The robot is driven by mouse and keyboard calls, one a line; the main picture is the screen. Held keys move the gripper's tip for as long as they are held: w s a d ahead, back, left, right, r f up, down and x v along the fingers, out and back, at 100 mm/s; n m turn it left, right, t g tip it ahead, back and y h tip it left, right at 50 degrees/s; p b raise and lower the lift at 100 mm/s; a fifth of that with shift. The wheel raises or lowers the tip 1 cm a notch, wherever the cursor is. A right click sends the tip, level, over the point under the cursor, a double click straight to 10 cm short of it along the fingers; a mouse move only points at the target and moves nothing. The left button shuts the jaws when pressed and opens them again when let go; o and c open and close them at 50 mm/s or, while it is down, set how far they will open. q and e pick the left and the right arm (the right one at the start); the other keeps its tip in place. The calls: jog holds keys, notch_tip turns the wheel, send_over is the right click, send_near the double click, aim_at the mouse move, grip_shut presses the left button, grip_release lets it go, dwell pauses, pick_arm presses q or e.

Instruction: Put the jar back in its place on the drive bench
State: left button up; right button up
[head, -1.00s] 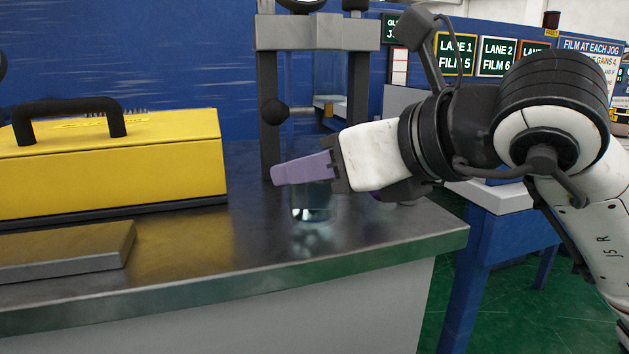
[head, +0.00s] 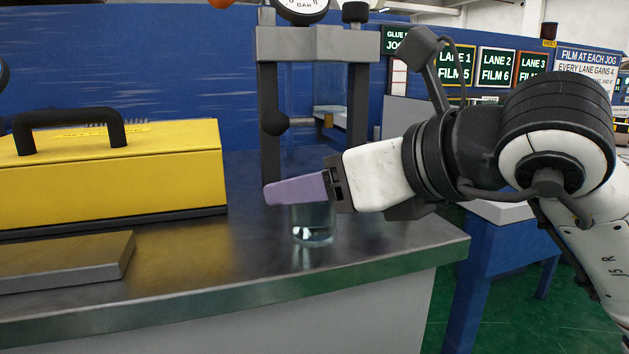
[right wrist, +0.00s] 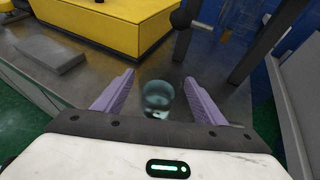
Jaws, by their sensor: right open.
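The clear glass jar (head: 314,228) stands on the dark metal top of the bench (head: 370,245), near its right end. The right finger covers its upper part in the head view. In the right wrist view the jar (right wrist: 158,98) appears between the two purple fingers, with space on both sides. My right gripper (head: 292,189) comes in from the right, roughly level, and is open around the jar (right wrist: 159,78). My left gripper is in neither view.
A grey frame with a gauge (head: 318,45) stands right behind the jar. A yellow case (head: 110,175) with a black handle and a flat grey block (head: 65,263) lie at the left. A blue-legged table (head: 500,210) stands beyond the bench's right end.

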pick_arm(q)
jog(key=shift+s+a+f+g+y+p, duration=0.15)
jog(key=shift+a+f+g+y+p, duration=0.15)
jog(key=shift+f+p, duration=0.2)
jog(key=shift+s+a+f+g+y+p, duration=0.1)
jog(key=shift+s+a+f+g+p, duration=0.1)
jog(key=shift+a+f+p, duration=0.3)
pick_arm(e)
jog(key=v, duration=1.1)
jog(key=shift+s, duration=0.25)
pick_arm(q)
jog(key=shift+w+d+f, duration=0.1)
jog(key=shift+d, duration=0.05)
pick_arm(e)
jog(key=shift+d+r, duration=0.15)
